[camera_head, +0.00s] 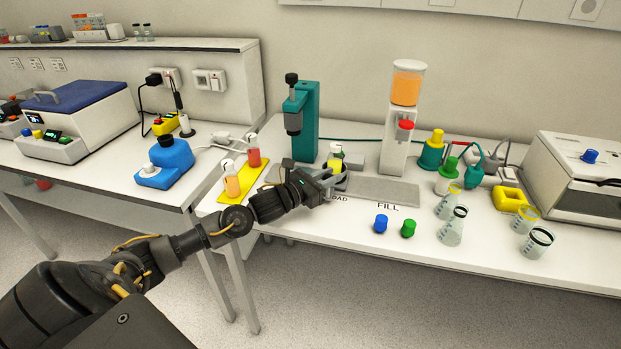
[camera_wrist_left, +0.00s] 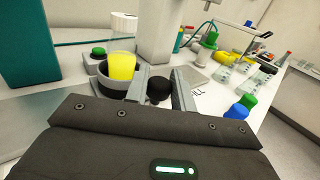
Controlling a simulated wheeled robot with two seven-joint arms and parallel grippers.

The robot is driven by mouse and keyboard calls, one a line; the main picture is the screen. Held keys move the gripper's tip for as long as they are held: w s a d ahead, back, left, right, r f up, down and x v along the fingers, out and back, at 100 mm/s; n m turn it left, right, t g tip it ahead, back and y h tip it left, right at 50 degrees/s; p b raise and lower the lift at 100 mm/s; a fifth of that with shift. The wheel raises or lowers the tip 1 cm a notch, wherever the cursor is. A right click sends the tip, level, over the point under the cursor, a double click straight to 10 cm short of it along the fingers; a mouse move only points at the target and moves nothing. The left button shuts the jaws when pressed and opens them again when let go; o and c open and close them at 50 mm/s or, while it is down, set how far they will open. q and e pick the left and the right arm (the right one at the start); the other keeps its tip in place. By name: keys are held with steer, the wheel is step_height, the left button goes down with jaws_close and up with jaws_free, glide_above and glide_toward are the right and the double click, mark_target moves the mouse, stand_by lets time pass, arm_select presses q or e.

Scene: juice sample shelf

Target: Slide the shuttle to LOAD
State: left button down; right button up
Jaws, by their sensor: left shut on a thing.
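The shuttle is a dark ring-shaped holder (camera_wrist_left: 104,82) with a cup of yellow liquid (camera_wrist_left: 122,66) standing upright in it. A black knob (camera_wrist_left: 160,89) sits at its side. My left gripper (camera_head: 326,181) is shut on the knob, with a finger on either side of it in the left wrist view. In the head view the yellow cup (camera_head: 334,167) is just behind the gripper. The shuttle is on the grey track plate (camera_head: 395,190), by the partly hidden LOAD label (camera_head: 340,198). The FILL label (camera_head: 388,206) is clear, to the right.
A teal press (camera_head: 305,120) stands behind the track, and a white dispenser (camera_head: 400,125) with orange liquid stands behind its right part. A yellow rack (camera_head: 240,185) with bottles is at left. Blue (camera_head: 380,223) and green (camera_head: 408,228) caps lie in front. The right part of the plate is bare.

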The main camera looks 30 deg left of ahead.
arm_select(q)
steer(key=shift+w+d, duration=0.25)
steer(key=shift+d, duration=0.35)
steer(key=shift+w+d, duration=0.2)
steer(key=shift+d, duration=0.35)
steer(key=c, duration=1.2)
jaws_free()
steer(key=shift+c, duration=0.2)
steer(key=shift+s, duration=0.1)
steer(key=shift+s+a+f+b, duration=0.1)
steer(key=shift+s+a+b, duration=0.1)
steer(key=shift+b, duration=0.1)
steer(key=b+v, duration=0.2)
steer(key=v, duration=0.7)
steer(key=shift+b, duration=0.35)
steer(key=shift+s+a, duration=0.2)
steer(key=shift+s, duration=0.4)
